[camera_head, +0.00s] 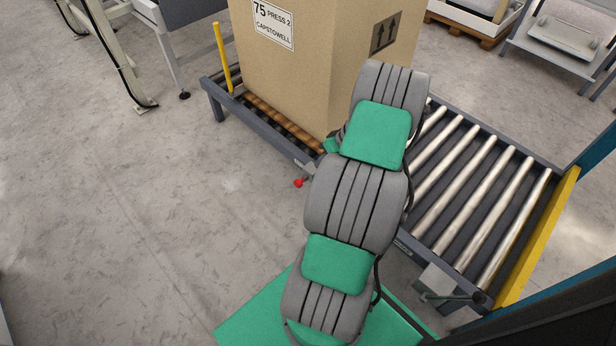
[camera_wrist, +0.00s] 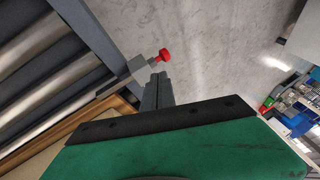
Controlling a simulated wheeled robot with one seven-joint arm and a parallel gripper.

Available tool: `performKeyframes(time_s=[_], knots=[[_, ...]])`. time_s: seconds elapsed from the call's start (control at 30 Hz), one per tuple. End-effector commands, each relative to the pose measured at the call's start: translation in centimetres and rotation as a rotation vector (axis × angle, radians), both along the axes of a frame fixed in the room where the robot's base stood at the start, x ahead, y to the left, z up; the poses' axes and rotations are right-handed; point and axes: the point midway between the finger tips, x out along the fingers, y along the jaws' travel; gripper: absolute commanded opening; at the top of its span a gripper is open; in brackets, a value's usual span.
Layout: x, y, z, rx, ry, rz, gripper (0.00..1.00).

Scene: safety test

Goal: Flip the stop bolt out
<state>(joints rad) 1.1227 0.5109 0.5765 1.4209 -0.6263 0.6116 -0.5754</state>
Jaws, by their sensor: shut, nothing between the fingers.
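The stop bolt has a red knob (camera_head: 299,183) that sticks out from the near side rail of the roller conveyor (camera_head: 420,250), below the carton. In the wrist view the red knob (camera_wrist: 165,55) is just beyond my fingertips, on a short rod running to a grey bracket on the conveyor frame. My gripper (camera_wrist: 158,77) is shut and empty, its fingers pointing toward the knob and rod. A small gap seems to show between fingertips and knob, but I cannot tell whether they touch the rod. In the head view my arm hides the gripper's fingers.
A large cardboard carton (camera_head: 290,75) stands on the conveyor's far-left part. Bare rollers (camera_head: 480,200) lie to the right, ending at a yellow end bar (camera_head: 541,240). A yellow post (camera_head: 223,58) stands at the left corner. The floor on the left is clear.

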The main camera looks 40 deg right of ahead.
Motion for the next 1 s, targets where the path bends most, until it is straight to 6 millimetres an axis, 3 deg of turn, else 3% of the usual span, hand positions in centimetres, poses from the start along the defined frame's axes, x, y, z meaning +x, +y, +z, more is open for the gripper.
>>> performKeyframes(time_s=[0.17,0.4,0.6,1.0], knots=[[0.5,0.4,-1.4,0.002,0.002,0.0,0.0],[2.4,1.8,-5.9,0.003,0.003,0.001,0.0],[3.7,2.6,-8.3,0.001,0.003,0.0,0.0],[4.0,2.7,-8.7,0.0,0.002,-0.002,0.0]])
